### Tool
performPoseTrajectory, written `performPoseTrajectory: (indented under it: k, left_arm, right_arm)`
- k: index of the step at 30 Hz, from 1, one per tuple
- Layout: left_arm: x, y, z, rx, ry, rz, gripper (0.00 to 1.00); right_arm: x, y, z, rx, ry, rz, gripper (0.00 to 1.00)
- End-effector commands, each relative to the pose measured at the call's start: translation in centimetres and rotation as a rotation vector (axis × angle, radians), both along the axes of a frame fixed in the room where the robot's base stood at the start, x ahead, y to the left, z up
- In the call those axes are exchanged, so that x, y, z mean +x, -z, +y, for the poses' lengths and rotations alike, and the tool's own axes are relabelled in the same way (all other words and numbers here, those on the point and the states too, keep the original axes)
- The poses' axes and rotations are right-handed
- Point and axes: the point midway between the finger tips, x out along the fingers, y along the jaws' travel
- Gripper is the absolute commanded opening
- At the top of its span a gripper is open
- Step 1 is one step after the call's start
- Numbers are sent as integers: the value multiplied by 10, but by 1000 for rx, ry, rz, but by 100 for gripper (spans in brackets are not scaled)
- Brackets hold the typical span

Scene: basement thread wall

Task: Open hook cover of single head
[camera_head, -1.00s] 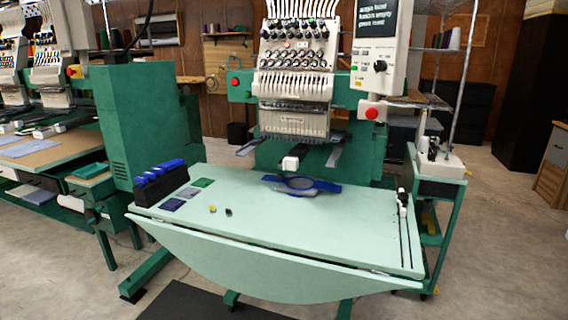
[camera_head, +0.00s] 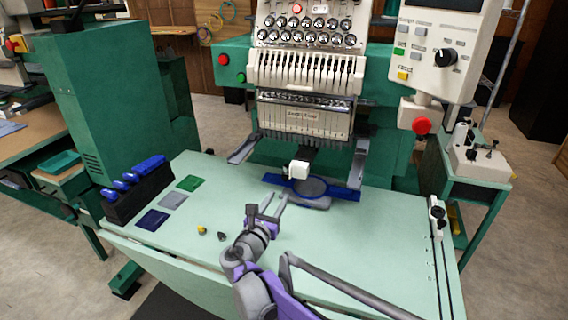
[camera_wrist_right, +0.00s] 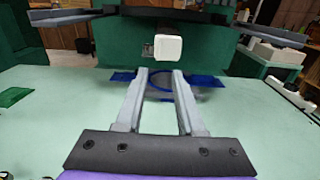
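The single embroidery head (camera_head: 308,75) stands at the back of the pale green table. Below it, a small white block-shaped cover (camera_head: 299,170) sits at the front end of the lower arm. It also shows in the right wrist view (camera_wrist_right: 168,48), above and beyond the fingertips. My right gripper (camera_head: 267,203) is over the table, short of the cover and apart from it. In the right wrist view its two fingers (camera_wrist_right: 161,75) are parted with nothing between them. A blue hoop (camera_head: 312,188) lies below the cover. My left gripper is not in view.
A black rack with blue-topped items (camera_head: 135,190) stands at the table's left, beside coloured squares (camera_head: 172,200). Small yellow (camera_head: 201,230) and dark pieces lie near my arm. A rail (camera_head: 437,215) runs along the right. Grey hoop arms flank the cover.

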Motion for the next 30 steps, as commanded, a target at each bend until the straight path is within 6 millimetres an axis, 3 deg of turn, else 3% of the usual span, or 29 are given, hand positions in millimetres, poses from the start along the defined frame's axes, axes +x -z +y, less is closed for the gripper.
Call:
performPoseTrajectory:
  k: [5, 18, 24, 30]
  left_arm:
    - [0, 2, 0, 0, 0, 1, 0]
    - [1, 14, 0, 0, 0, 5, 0]
    - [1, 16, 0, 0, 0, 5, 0]
    - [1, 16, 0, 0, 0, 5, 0]
  right_arm:
    - [14, -1, 1, -28, -7, -6, 38]
    - [87, 0, -24, -24, -5, -5, 38]
    - [102, -1, -29, -24, -7, -5, 38]
    - [104, -1, -29, -23, -7, -5, 38]
